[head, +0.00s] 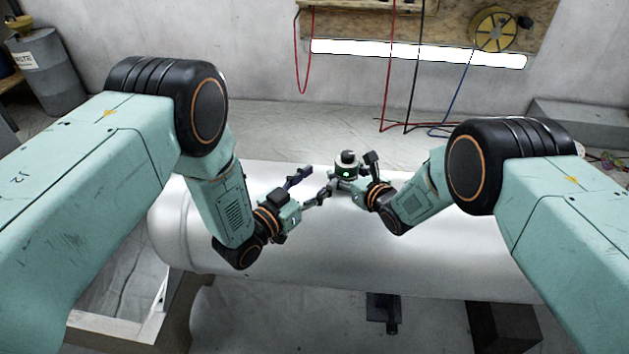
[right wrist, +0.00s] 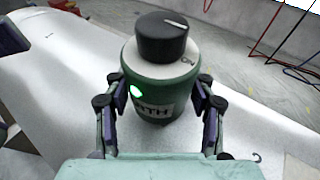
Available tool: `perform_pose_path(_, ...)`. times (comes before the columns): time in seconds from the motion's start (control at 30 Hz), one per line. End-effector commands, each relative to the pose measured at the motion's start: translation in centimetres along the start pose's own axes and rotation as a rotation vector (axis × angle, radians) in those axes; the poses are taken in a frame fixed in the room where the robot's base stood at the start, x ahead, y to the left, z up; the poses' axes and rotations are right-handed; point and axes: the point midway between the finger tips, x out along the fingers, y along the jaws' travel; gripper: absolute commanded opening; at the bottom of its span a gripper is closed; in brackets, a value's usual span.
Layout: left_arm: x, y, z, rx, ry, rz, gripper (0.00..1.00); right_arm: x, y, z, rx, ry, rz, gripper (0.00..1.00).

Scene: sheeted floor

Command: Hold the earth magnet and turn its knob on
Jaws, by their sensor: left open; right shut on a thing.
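The earth magnet (head: 345,171) stands upright on the big pale metal cylinder (head: 420,255). It has a green body, a white top and a black knob (right wrist: 163,37) with a white line on it. A green light glows on its side. My right gripper (head: 346,186) is shut on the magnet; in the right wrist view its fingers (right wrist: 160,100) lie on both sides of the green body. My left gripper (head: 313,187) is open, just left of the magnet and apart from the knob.
The pale cylinder rests on supports such as the block (head: 503,325). Behind it, red, black and blue cables hang from a wooden board (head: 400,30) on the wall. A grey barrel (head: 45,70) stands at the back left. The cylinder's top is otherwise clear.

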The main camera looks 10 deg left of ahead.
Motion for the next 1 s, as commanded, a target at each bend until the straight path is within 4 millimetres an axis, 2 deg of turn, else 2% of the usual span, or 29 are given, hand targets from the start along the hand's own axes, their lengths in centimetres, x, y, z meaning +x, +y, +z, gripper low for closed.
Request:
perform_pose_path(0.4, -0.3, 0.0, -0.02, 0.0, 0.0, 0.0, 0.54, 0.01, -0.01, 0.06, -0.001, -0.001, 0.0, 0.11)
perform_pose_path(0.43, -0.3, 0.0, -0.01, 0.0, 0.0, 0.0, 0.54, 0.03, -0.05, 0.21, -0.001, -0.004, 0.0, 0.57)
perform_pose_path(0.73, -0.29, 0.01, 0.0, 0.0, 0.0, 0.0, 0.54, 0.01, -0.02, 0.07, 0.0, -0.001, 0.0, 0.82)
perform_pose_path(1.0, -0.28, 0.01, 0.01, 0.0, 0.0, 0.0, 0.54, -0.03, 0.02, -0.13, 0.001, 0.003, 0.0, 0.82)
